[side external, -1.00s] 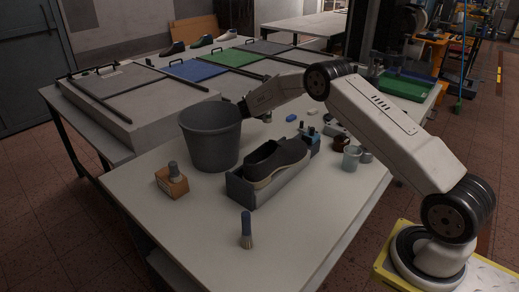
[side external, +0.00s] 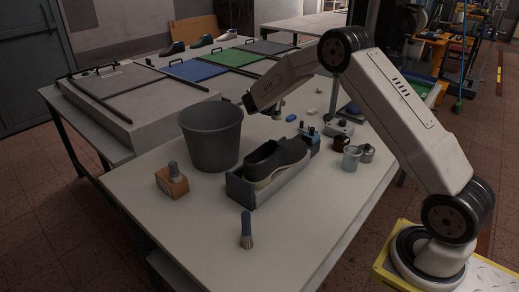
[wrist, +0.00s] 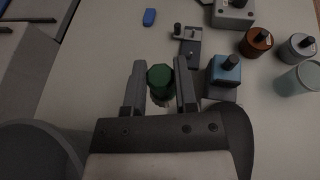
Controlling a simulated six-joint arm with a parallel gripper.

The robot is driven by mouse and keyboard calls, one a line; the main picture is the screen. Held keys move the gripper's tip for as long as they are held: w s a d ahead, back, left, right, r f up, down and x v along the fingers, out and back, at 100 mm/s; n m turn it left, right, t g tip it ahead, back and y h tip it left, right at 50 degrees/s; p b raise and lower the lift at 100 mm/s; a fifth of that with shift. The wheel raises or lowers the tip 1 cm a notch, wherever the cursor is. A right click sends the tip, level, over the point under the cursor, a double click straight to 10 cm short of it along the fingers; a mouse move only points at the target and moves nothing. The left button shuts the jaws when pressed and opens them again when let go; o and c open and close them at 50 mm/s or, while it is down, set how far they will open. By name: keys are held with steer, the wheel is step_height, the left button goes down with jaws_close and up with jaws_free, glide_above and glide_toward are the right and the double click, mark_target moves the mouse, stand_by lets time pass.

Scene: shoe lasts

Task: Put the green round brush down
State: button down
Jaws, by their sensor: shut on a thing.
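The green round brush (wrist: 160,76) stands between the two fingers of my gripper (wrist: 160,66) in the wrist view. I see its dark green round top nearly end-on, with pale bristles just below it. My gripper is shut on it. In the side view my gripper (side external: 278,110) is small and dark, behind the shoe and right of the grey bucket, over the far part of the table. The brush cannot be made out clearly there. I cannot tell whether its bristles touch the table.
The grey bucket (side external: 211,140) is near on the left. A dark shoe (side external: 276,160) sits in a grey holder. A blue block (wrist: 149,17), a blue-topped box (wrist: 225,70), a brown pot (wrist: 256,42) and a pale cup (wrist: 300,78) lie around. Bare table shows beyond my fingers.

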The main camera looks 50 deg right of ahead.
steer(key=s+a+m+g, duration=0.15)
steer(key=s+a, duration=0.25)
steer(key=s, duration=1.1)
steer(key=s+a+m+g, duration=0.1)
steer(key=s+a+g, duration=0.15)
steer(key=s, duration=1.15)
step_height(320, 180, down, 6)
steer(key=t, duration=0.1)
steer(key=shift+s+a, duration=0.35)
steer(key=shift+a, duration=0.1)
steer(key=shift+f, duration=0.25)
steer(key=shift+f, duration=1.85)
steer(key=shift+f, duration=0.1)
steer(key=shift+f, duration=1.95)
